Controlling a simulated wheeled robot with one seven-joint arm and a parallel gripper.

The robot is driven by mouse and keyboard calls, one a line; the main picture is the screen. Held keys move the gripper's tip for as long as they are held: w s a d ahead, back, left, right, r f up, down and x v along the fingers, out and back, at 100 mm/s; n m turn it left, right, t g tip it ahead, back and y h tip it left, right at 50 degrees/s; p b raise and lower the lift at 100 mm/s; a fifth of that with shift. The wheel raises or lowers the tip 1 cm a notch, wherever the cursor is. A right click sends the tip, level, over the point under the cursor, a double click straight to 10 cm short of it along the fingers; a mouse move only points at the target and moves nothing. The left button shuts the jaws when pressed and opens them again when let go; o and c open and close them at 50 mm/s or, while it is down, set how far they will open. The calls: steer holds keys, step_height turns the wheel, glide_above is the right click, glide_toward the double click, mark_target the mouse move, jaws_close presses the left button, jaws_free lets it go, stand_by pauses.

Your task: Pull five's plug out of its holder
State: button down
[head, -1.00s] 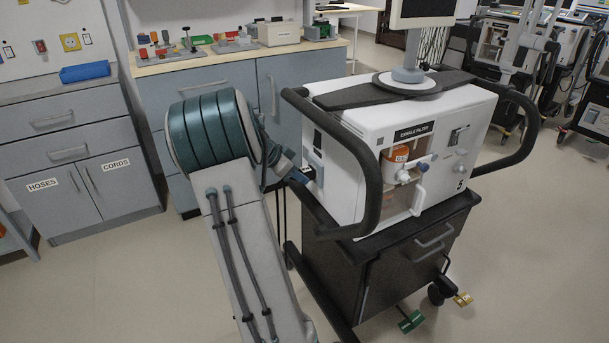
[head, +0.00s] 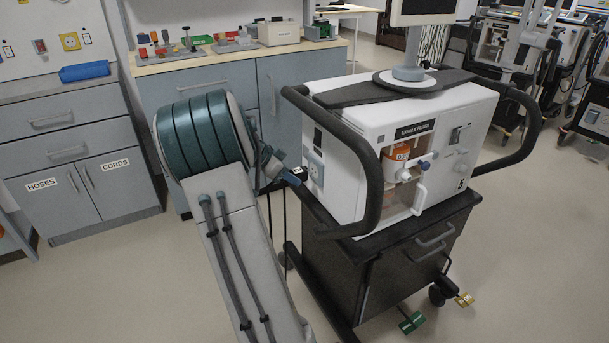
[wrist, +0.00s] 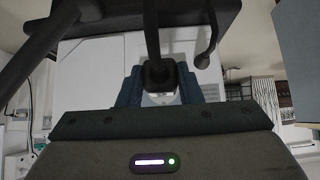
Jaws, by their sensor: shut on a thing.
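Five's ventilator (head: 345,115) is a white box with a "5" on its front, on a dark cart. Its holder (head: 316,166) is a light grey panel on the left side wall, partly hidden by the black handle. My gripper (head: 291,172) is just left of it, shut on the dark plug (head: 299,174). The plug's pale end shows, with a small gap between it and the holder. In the wrist view the blue fingers of my gripper (wrist: 160,88) flank the black plug (wrist: 158,73), and its cord runs up from it.
The black handle bar (head: 368,165) curves close to the right of the plug. The cart (head: 385,265) stands below. A counter (head: 215,62) with cabinets is behind my arm. Open floor lies at the left and right front.

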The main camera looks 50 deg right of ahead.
steer(key=shift+w+a+b, duration=0.2)
steer(key=shift+w+a, duration=0.05)
steer(key=shift+a, duration=0.45)
steer(key=shift+w+a+b, duration=0.2)
steer(key=shift+a, duration=0.45)
